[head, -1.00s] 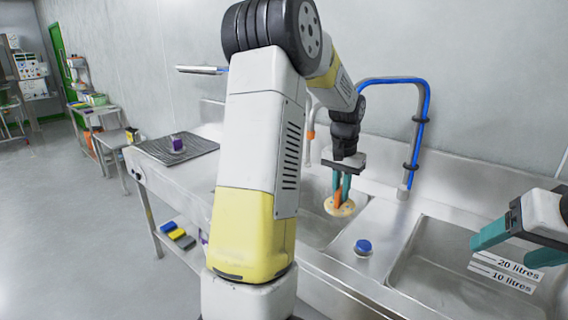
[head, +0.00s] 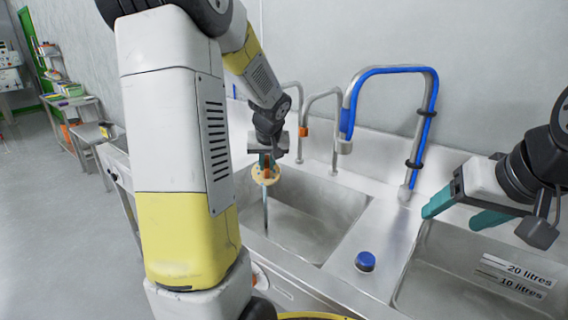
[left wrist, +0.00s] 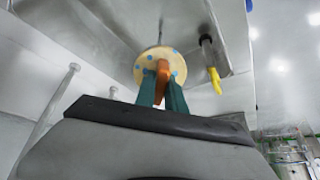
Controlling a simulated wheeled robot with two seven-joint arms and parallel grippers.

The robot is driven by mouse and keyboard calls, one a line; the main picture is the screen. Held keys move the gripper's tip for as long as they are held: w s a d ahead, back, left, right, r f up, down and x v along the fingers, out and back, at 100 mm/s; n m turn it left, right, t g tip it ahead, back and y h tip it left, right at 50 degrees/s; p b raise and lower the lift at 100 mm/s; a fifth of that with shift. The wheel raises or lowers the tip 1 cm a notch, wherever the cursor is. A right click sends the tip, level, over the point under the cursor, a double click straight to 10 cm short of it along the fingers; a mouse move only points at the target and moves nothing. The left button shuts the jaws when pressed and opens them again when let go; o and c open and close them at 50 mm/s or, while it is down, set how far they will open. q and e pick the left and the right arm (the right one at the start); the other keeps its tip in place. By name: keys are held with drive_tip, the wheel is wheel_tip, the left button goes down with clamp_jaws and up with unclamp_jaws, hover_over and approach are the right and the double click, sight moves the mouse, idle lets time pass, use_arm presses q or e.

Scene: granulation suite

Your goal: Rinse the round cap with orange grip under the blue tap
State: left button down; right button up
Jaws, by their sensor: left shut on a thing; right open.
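My left gripper (head: 264,158) is shut on the orange grip (head: 276,180) of the round cream cap (head: 262,174), holding it above the left sink basin. In the left wrist view, the cap (left wrist: 142,68) shows blue spots, with the orange grip (left wrist: 162,78) between the teal fingers. A thin vertical blue-grey streak (head: 265,212) runs below the cap; I cannot tell if it is water. The tall tap with blue hose (head: 427,105) stands right of the cap, its blue spout (head: 347,122) well apart from it. My right gripper (head: 452,212) is open and empty.
A tap with an orange collar (head: 304,132) stands just right of my left gripper. A blue knob (head: 365,261) sits on the divider. The right basin (head: 450,275) has litre marks.

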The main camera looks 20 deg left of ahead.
use_arm(q)
drive_tip(key=w+a+f, duration=0.2)
drive_tip(key=w+a, duration=0.3)
drive_tip(key=w, duration=0.5)
drive_tip(key=shift+w+a+f, duration=0.15)
drive_tip(key=shift+w+a, duration=0.05)
drive_tip(key=shift+d, duration=0.15)
idle(0.7)
drive_tip(key=shift+w+d, duration=0.25)
drive_tip(key=shift+d, duration=0.15)
drive_tip(key=shift+a, duration=0.15)
drive_tip(key=shift+s+a, duration=0.3)
drive_tip(key=shift+a, duration=0.1)
drive_tip(key=shift+w+d, duration=0.1)
drive_tip(key=shift+w+d, duration=0.2)
drive_tip(key=shift+d, duration=0.25)
